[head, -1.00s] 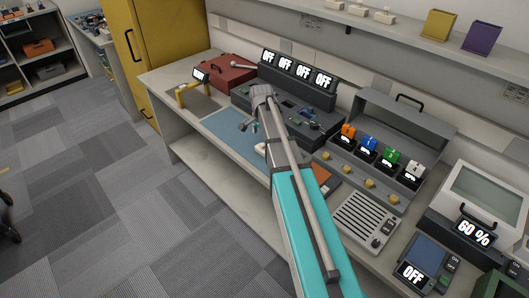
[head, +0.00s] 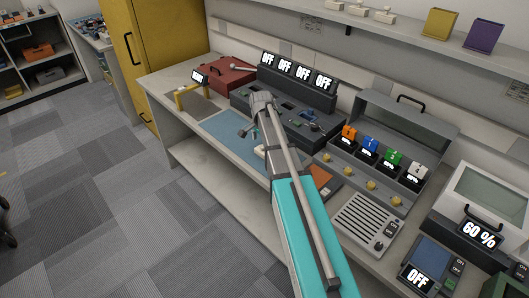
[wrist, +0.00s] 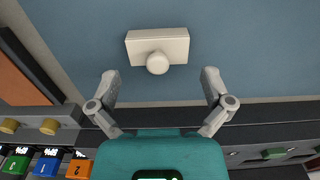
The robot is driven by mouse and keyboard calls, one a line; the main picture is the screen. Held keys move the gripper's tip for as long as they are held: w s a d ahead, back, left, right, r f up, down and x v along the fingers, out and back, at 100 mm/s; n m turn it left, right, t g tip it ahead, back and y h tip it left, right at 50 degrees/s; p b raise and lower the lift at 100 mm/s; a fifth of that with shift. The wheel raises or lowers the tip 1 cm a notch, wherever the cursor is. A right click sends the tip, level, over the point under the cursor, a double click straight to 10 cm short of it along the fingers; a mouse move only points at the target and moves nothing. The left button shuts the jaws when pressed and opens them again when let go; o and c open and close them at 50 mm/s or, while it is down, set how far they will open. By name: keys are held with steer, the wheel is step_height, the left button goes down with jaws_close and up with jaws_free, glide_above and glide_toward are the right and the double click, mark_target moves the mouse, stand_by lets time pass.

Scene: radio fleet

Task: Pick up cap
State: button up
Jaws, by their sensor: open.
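A cream rectangular block with a round knob on its front, which may be the cap (wrist: 157,46), lies on the blue mat (wrist: 245,55) in the wrist view. In the head view a small part of a pale block (head: 259,152) shows beside my arm, which partly hides it. My gripper (wrist: 160,80) is open and empty. Its two fingers are spread to the left and right, just short of the block in the picture. In the head view my gripper (head: 249,131) is small and over the blue mat.
A grey console with OFF displays (head: 287,105) stands behind the mat. A case with several coloured, numbered units (head: 368,148) is to the right. A red case (head: 228,76) and a yellow stand (head: 190,94) are at the left. A grey speaker panel (head: 363,222) lies nearer.

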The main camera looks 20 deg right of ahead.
mark_target(262, 149)
steer(key=shift+w+f+b, duration=0.1)
steer(key=shift+f+b, duration=1.65)
steer(key=shift+f, duration=0.3)
steer(key=c, duration=0.4)
